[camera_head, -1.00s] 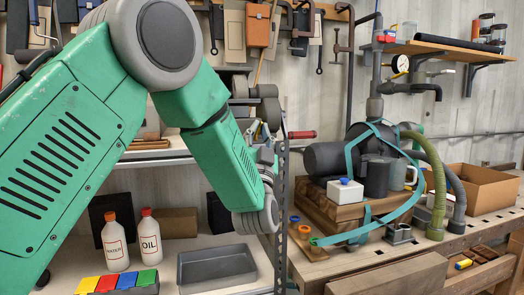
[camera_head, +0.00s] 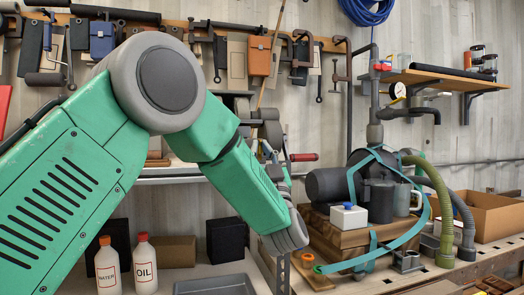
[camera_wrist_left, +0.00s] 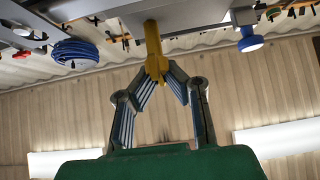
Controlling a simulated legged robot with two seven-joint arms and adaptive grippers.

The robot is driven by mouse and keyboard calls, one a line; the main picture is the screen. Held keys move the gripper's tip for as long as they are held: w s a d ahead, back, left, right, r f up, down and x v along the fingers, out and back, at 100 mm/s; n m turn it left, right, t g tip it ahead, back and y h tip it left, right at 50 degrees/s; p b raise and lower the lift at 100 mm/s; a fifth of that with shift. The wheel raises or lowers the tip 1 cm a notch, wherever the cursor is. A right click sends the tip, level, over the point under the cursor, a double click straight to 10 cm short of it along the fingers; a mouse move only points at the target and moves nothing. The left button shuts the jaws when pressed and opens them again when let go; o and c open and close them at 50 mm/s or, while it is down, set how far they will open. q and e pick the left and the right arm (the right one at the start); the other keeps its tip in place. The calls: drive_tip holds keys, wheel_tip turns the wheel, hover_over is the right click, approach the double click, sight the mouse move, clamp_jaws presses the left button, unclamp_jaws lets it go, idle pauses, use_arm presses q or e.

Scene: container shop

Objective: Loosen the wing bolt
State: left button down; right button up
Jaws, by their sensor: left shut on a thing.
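In the left wrist view, a yellow piece (camera_wrist_left: 153,45), which looks like the wing bolt, hangs from the underside of a grey beam (camera_wrist_left: 195,18). My left gripper (camera_wrist_left: 158,72) is shut on its lower end, one finger on each side. The fingers partly cover that end, so its wings do not show clearly. In the head view, my green left arm crosses from the left, and its wrist end is left of the wooden block under the pump. I cannot make out the fingers or the bolt there. My right gripper is in neither view.
A dark pump (camera_head: 330,185) with hoses stands on the workbench at right. A water bottle (camera_head: 107,266) and an oil bottle (camera_head: 145,265) stand low at left near a grey tray (camera_head: 215,285). A blue coil (camera_wrist_left: 76,53) and a blue knob (camera_wrist_left: 250,40) flank the beam.

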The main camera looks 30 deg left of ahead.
use_arm(q)
drive_tip(key=shift+w+f, duration=0.1)
drive_tip(key=shift+f, duration=0.4)
drive_tip(key=c, duration=1.7)
unclamp_jaws()
drive_tip(key=shift+w+a, duration=0.25)
drive_tip(key=shift+w, duration=0.05)
drive_tip(key=shift+s, duration=0.25)
drive_tip(key=shift+s+d+f, duration=0.15)
drive_tip(key=shift+d, duration=0.05)
drive_tip(key=v, duration=1.1)
drive_tip(key=shift+d+f, duration=0.1)
drive_tip(key=shift+f, duration=0.15)
